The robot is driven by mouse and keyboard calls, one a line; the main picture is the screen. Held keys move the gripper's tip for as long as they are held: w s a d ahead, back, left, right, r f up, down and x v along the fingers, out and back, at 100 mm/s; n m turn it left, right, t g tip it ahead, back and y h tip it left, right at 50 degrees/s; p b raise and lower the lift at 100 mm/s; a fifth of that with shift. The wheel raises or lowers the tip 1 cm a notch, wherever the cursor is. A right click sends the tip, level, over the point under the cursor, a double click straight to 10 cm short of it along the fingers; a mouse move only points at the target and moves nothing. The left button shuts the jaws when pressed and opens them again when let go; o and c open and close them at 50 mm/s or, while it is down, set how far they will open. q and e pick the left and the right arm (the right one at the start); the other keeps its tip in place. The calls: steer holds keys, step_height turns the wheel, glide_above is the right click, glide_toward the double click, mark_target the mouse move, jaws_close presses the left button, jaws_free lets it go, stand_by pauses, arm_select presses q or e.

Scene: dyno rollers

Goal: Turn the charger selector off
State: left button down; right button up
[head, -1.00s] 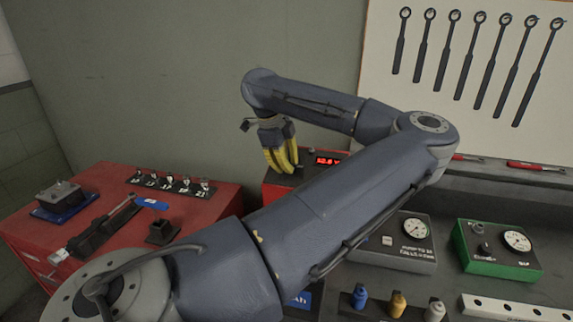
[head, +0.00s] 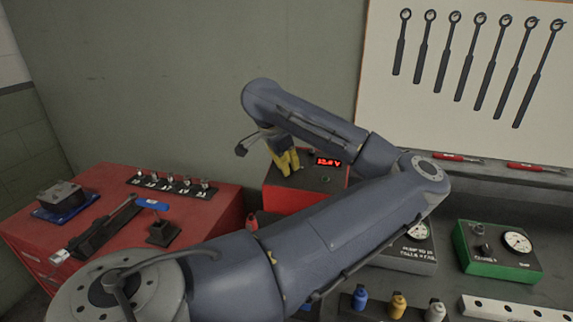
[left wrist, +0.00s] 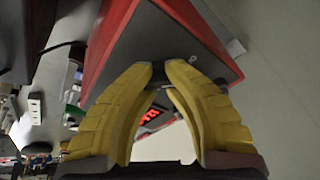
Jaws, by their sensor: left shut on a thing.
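The charger (head: 291,201) is a red box with a dark grey top, standing at the wall in the middle of the head view. Its lit red display (head: 328,162) is partly blurred. My left gripper (head: 287,172) has yellow fingers and points down at the charger's top, left of the display. In the left wrist view its fingertips (left wrist: 160,73) close on the small dark selector (left wrist: 158,76) on the charger's grey face. The fingers mostly hide the selector, so its setting cannot be read. My right gripper is in neither view.
A red cabinet (head: 215,212) at the left bears a torque wrench (head: 105,228) and several sockets. A green gauge box (head: 490,262) and small bottles (head: 398,304) stand on the grey bench at the right. My left arm crosses above the bench.

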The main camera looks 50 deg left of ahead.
arm_select(q)
steer(key=shift+w+r+n, duration=0.1)
steer(key=shift+w+n, duration=0.1)
steer(key=shift+n, duration=0.3)
steer(key=shift+r, duration=0.1)
steer(key=c, duration=1.4)
jaws_free()
steer(key=o, duration=0.5)
steer(key=shift+w+d, duration=0.15)
steer(key=shift+c, duration=0.2)
steer(key=shift+s+v, duration=0.2)
steer(key=shift+v, duration=5.75)
steer(key=shift+s, duration=0.1)
